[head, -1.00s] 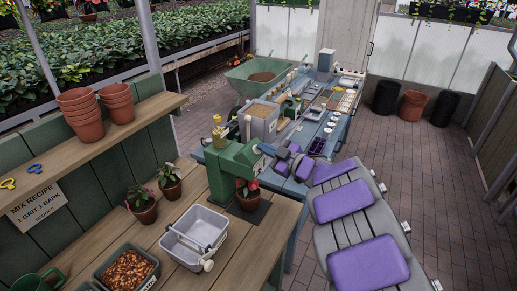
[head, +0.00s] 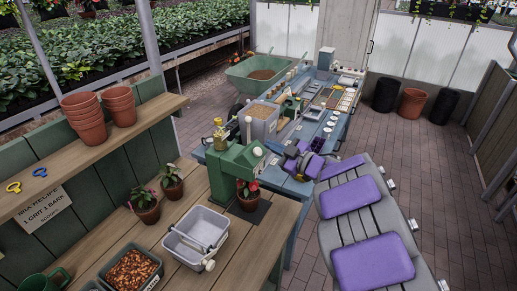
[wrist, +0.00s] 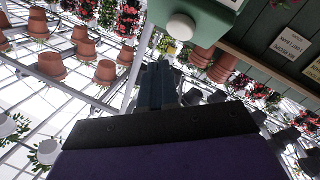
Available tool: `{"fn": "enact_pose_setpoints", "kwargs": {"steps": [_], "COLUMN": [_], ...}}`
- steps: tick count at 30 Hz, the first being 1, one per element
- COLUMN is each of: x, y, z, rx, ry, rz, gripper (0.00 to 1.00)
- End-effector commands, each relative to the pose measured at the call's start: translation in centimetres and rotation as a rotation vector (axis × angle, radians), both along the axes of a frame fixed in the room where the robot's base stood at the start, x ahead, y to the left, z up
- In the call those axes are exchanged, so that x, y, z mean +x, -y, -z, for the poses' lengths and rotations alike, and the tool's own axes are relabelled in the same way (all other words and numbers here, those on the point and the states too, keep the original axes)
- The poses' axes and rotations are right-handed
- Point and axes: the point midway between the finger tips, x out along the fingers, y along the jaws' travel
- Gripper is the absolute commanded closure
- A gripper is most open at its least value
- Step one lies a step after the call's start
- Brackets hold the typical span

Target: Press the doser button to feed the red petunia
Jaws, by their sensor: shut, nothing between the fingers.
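The green doser (head: 233,168) stands on the wooden bench. Its round white button (head: 258,152) shows on the side facing my arm. The red petunia (head: 248,193) sits in a terracotta pot on a dark mat under the doser's head. My gripper (head: 277,165) is to the right of the doser, apart from the button. In the wrist view the dark fingers (wrist: 157,86) are together with nothing between them. The white button (wrist: 181,27) is beyond and slightly right of the fingertips there, on the doser's green body.
A grey tub (head: 195,238) with a scoop stands in front of the doser. Two potted plants (head: 171,182) stand left of it. A bin of bark (head: 131,270) is at the bench's lower left. Stacked pots (head: 82,118) stand on the shelf. A blue bench (head: 310,135) with tools lies behind.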

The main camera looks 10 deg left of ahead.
Motion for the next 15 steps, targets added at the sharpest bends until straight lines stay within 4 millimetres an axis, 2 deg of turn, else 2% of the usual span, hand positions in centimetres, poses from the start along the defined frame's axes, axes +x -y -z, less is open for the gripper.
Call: {"fn": "enact_pose_setpoints", "kwargs": {"steps": [7, 15], "x": [-0.5, -0.7], "y": [1.5, 1.8], "z": [-1.9, -2.0], "rx": [0.001, 0.0], "ry": [0.002, 0.001], "rz": [0.0, -0.002], "gripper": [1.0, 1.0]}}
